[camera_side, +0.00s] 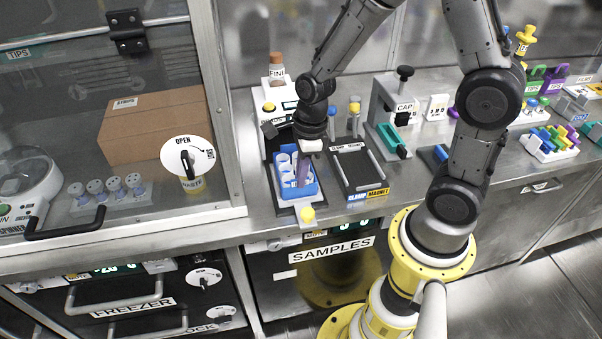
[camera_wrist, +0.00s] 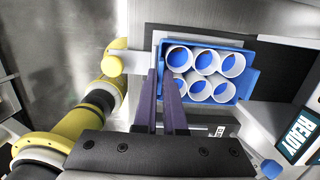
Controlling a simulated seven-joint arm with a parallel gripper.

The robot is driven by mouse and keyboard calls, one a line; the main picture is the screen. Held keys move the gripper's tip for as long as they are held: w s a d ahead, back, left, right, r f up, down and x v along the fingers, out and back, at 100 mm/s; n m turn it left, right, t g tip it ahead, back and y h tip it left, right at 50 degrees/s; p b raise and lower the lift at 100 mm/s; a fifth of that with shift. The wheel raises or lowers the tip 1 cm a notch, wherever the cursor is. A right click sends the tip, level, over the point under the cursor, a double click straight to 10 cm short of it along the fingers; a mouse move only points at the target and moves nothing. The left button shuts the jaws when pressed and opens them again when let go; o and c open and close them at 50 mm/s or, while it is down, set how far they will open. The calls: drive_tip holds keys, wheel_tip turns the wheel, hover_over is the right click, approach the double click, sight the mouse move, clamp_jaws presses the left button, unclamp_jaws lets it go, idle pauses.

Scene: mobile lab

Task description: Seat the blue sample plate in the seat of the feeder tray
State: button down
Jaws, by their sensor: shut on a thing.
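The blue sample plate (camera_side: 288,192) has several white round wells with blue inside, and it shows in the wrist view (camera_wrist: 200,76) too. My gripper (camera_side: 302,182) is shut on the plate's near edge; in the wrist view its purple fingers (camera_wrist: 160,72) meet the plate at its left side. The plate is over the feeder tray (camera_side: 281,205), which has a yellow knob (camera_side: 307,214) on its front; the knob shows left of my fingers in the wrist view (camera_wrist: 113,62). The plate hides the seat. I cannot tell whether the plate rests in it or hangs just above.
A dark clamp magnet tray (camera_side: 360,172) lies close on the right. A white device (camera_side: 277,100) stands behind the plate; a READY screen (camera_wrist: 303,130) shows in the wrist view. A glass-fronted cabinet with a cardboard box (camera_side: 155,130) is on the left.

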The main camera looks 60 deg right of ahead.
drive_tip(key=shift+f, duration=0.1)
drive_tip(key=c, duration=1)
unclamp_jaws()
wheel_tip(320, 180, up, 12)
drive_tip(key=d, duration=0.1)
drive_tip(key=s+r+n+t, duration=0.2)
drive_tip(key=s+n, duration=0.5)
drive_tip(key=n, duration=0.6)
drive_tip(key=s+r+n+t+h, duration=0.1)
drive_tip(key=s+r+n, duration=0.4)
drive_tip(key=n, duration=0.9)
drive_tip(key=shift+s+t, duration=0.8)
drive_tip(key=shift+s, duration=0.2)
